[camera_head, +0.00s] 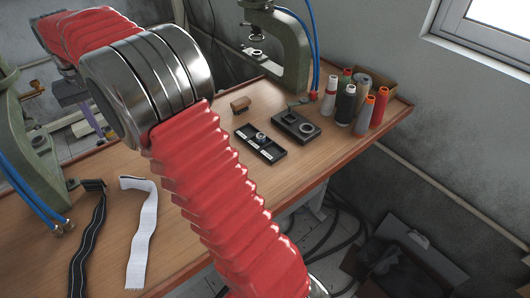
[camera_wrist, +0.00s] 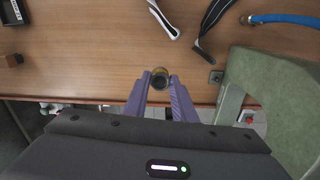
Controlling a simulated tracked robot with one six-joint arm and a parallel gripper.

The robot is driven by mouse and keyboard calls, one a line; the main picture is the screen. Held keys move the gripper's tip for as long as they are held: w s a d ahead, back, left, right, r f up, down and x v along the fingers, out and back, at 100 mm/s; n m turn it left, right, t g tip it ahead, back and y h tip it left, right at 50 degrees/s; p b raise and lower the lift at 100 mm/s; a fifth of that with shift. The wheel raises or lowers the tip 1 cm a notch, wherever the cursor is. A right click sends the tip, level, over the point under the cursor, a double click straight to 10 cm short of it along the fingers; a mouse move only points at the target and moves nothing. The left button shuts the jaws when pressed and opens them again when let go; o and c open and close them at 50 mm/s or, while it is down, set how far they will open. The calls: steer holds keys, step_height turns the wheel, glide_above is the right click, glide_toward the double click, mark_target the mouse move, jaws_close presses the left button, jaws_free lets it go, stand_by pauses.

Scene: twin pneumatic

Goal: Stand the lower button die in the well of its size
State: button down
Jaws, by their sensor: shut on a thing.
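My gripper (camera_wrist: 160,84) has purple fingers shut on a small brass, round piece with a dark centre (camera_wrist: 160,72), which I take to be the lower button die. The fingers hold it from both sides, near the table edge in the wrist view. In the head view my gripper (camera_head: 75,97) is at the far left, partly hidden by my arm. A black block with round openings (camera_head: 285,121) lies at the table's right half; its well sizes are hard to tell. Beside it is a black tray (camera_head: 273,152) with a small metal round piece in it.
A green press (camera_head: 290,45) stands behind the block; another green press (camera_wrist: 245,85) is close right of my gripper in the wrist view. Thread spools (camera_head: 345,103) stand right of the block. A brown wooden piece (camera_head: 240,105), white strap (camera_head: 142,225) and black strap (camera_head: 88,235) lie on the table.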

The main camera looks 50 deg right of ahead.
steer(key=s+d+m, duration=0.1)
steer(key=s+d, duration=0.5)
steer(key=d, duration=0.7)
steer(key=m, duration=0.3)
glide_above(274, 152)
step_height(274, 152, down, 2)
steer(key=shift+f, duration=0.15)
steer(key=shift+f, duration=0.1)
steer(key=shift+f, duration=3.05)
steer(key=shift+f, duration=1.85)
steer(key=shift+f, duration=0.15)
